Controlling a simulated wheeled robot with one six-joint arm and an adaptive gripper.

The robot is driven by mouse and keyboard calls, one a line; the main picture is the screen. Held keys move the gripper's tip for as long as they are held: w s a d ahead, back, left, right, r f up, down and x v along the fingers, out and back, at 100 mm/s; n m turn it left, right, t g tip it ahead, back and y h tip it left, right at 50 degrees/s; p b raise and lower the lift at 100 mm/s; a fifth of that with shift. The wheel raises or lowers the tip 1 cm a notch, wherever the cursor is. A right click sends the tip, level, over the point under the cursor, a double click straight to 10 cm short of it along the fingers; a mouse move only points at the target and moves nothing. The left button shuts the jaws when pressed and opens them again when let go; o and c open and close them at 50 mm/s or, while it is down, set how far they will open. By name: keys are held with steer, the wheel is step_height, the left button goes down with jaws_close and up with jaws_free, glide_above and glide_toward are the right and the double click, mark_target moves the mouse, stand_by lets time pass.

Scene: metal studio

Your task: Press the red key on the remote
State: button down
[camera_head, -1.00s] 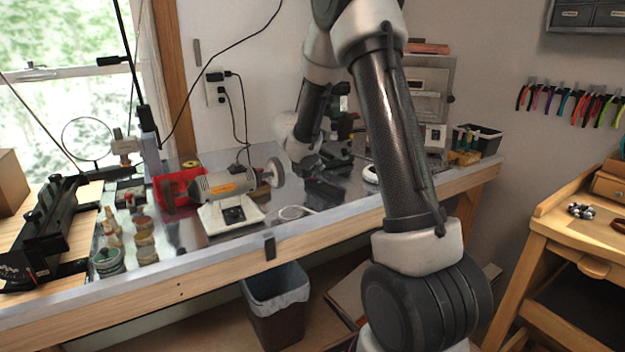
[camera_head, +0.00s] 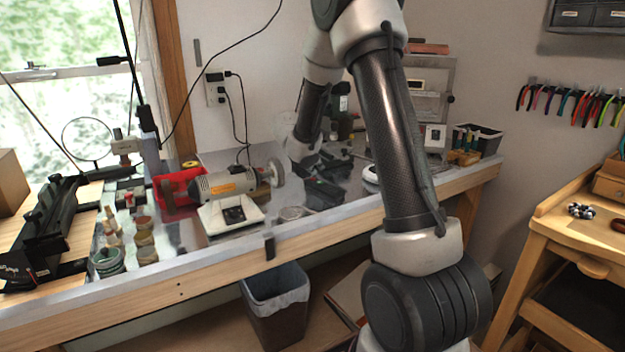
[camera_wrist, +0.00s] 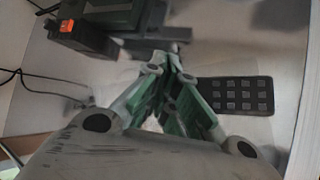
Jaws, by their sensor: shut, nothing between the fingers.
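In the wrist view, a dark remote (camera_wrist: 238,96) with rows of pale grey keys lies on the grey bench top, to the right of my gripper (camera_wrist: 170,75). Its left end is partly hidden behind the fingers. I see no red key on the visible part. My gripper is shut with nothing in it, its green-grey fingers pointing away from the camera, beside the remote's left end. I cannot tell whether the fingertips touch anything. In the head view, my gripper is low over the bench and hard to make out; the remote cannot be made out there.
A dark green machine (camera_wrist: 105,14) with an orange-red switch (camera_wrist: 72,30) stands at the upper left of the wrist view. In the head view, a bench grinder (camera_head: 228,190), a red bin (camera_head: 178,186) and small jars (camera_head: 145,240) stand left on the bench.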

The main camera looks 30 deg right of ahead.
mark_target(316, 180)
steer(key=shift+f, duration=0.15)
steer(key=shift+f, duration=0.25)
steer(key=shift+f, duration=0.2)
stand_by(0.4)
steer(key=shift+r, duration=0.65)
step_height(316, 180, up, 6)
stand_by(0.6)
stand_by(1.5)
